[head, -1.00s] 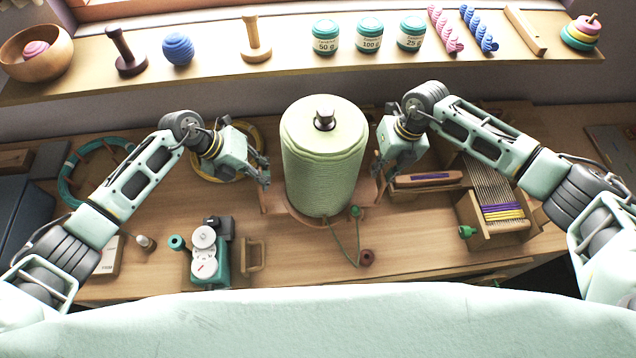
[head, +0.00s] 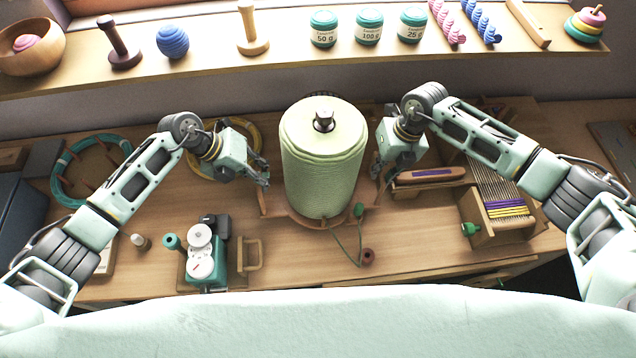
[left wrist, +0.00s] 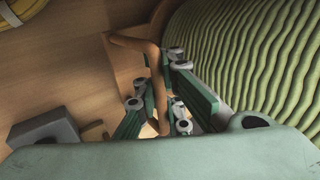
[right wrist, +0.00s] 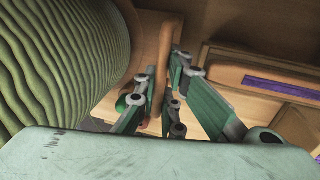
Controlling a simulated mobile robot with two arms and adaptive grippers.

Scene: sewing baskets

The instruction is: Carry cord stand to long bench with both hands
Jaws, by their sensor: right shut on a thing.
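The cord stand carries a large pale green cord spool (head: 324,165) with a metal knob on top. Its wooden base (head: 277,207) stands upright on the wooden bench, with a handle on each side. My left gripper (head: 262,174) is at the left handle; in the left wrist view the handle (left wrist: 153,60) runs between its fingers, and I cannot tell if they grip it. My right gripper (head: 380,170) is shut on the right handle, whose wood also shows in the right wrist view (right wrist: 166,48). A green cord hangs from the stand's front.
A teal winding machine (head: 204,262) stands front left and a small loom (head: 500,215) on the right. A wooden shuttle (head: 430,175) lies near my right gripper. Yellow and teal coils lie left. A shelf (head: 290,60) with jars and spools runs along the back.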

